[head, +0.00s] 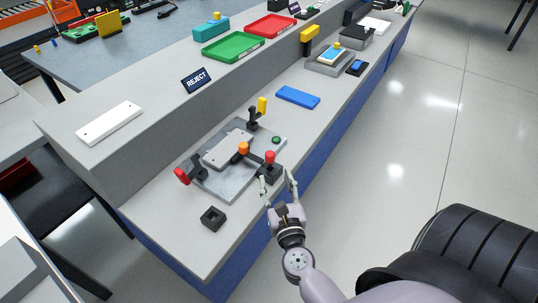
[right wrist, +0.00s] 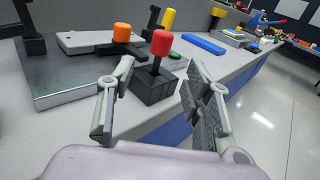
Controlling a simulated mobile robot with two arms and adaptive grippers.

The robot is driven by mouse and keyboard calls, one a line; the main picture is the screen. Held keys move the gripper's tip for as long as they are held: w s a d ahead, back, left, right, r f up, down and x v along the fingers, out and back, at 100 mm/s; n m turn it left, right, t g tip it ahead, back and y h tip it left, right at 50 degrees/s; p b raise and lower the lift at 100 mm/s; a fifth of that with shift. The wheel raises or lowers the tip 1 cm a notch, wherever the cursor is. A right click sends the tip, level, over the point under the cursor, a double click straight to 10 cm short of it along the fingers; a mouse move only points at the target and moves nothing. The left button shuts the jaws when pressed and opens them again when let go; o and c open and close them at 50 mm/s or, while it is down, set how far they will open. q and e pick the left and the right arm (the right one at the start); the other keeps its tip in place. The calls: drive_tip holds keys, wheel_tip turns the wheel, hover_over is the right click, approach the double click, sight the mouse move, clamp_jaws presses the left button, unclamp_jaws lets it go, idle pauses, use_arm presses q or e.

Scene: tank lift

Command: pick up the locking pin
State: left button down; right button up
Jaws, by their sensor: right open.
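A red-knobbed pin (head: 270,157), which looks like the locking pin, stands upright in a black block (head: 271,174) at the near right corner of a grey fixture plate (head: 212,186). In the right wrist view its red knob (right wrist: 162,42) and dark shaft show above the black block (right wrist: 150,88). My right gripper (head: 278,180) is open and empty, just short of the block. In the right wrist view its fingers (right wrist: 160,76) are spread to either side of the block, with the knob beyond them. Contact cannot be told. My left gripper is not in view.
An orange-knobbed part (head: 243,148), a yellow-handled clamp (head: 262,105) and a red-ended clamp (head: 182,176) stand on the fixture close by. A black square socket (head: 213,217) lies in front. A blue bar (head: 298,97) lies farther along the bench.

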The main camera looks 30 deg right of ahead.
sight(271, 162)
drive_tip(key=x, duration=0.3)
drive_tip(key=p+x, duration=0.2)
drive_tip(key=x, duration=0.3)
drive_tip(key=shift+w+d+r, duration=0.1)
drive_tip(key=shift+w+r, duration=0.05)
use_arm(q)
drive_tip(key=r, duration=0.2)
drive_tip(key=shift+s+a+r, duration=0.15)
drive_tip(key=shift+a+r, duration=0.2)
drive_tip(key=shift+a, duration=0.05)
use_arm(e)
drive_tip(key=shift+c, duration=0.3)
clamp_jaws()
